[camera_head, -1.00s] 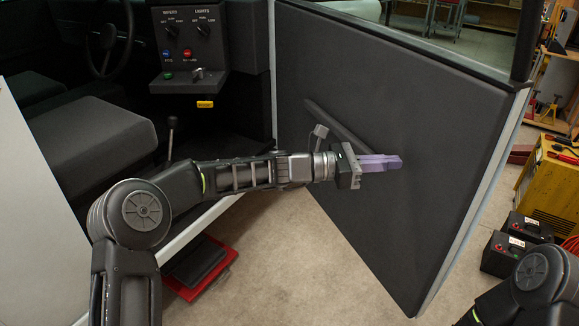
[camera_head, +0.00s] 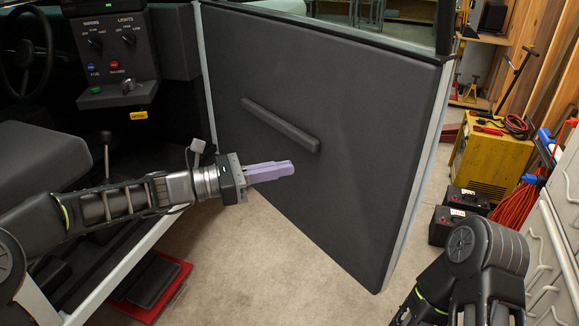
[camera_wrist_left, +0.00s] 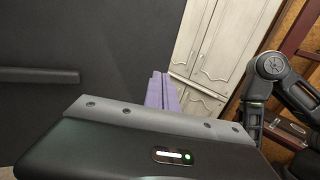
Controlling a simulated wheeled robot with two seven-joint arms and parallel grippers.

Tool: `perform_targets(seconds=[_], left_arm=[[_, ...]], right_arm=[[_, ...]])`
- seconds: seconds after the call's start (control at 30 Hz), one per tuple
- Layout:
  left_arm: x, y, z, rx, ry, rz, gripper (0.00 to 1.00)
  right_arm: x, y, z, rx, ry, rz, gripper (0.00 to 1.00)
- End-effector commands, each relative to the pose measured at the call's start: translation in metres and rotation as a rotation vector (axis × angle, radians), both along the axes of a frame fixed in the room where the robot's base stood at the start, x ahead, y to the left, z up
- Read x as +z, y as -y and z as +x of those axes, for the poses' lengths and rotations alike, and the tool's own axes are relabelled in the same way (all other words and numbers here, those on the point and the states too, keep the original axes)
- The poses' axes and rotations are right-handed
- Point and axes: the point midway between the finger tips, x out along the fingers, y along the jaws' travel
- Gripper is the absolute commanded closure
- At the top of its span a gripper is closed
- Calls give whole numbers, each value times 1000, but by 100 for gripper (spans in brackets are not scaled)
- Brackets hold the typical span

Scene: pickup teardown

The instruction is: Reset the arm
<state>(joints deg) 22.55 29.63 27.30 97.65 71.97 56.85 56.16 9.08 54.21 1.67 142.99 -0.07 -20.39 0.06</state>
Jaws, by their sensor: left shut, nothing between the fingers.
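My left arm comes in from the left in the head view. Its gripper (camera_head: 282,171) has purple fingers that are shut and empty. It is in front of the open pickup door (camera_head: 340,150), below and a little left of the right end of the dark door bar (camera_head: 280,124). In the left wrist view the purple fingers (camera_wrist_left: 161,90) are together, with the dark door panel behind them to the left. My right arm shows at the lower right of the head view, bent, and its gripper is out of the picture.
The cab with a control panel (camera_head: 115,60) and seat (camera_head: 40,155) is at left. A yellow machine (camera_head: 490,165), black battery boxes (camera_head: 462,210) and light cabinets (camera_head: 550,260) stand at right. A red tray (camera_head: 170,298) lies on the floor. Carpet below the door is clear.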

Motion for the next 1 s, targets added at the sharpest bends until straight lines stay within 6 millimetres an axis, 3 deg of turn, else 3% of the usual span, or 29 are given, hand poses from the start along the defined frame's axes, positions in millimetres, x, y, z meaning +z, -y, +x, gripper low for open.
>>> perform_targets(seconds=[0.37,0.47,0.57,0.73,0.87,1.0], left_arm=[[-2,-1,3,12,33,19,100],[-23,-5,13,57,113,127,100],[-70,-11,16,80,199,311,100],[-188,-34,0,30,342,695,100],[-288,-57,-39,-125,492,1001,100],[-383,-79,-104,-402,730,1267,100]], right_arm=[[0,0,0,0,0,0,64],[0,0,0,0,0,0,64],[0,0,0,0,0,0,64],[0,0,0,0,0,0,64],[0,0,0,0,0,0,64],[0,0,0,0,0,0,64]])
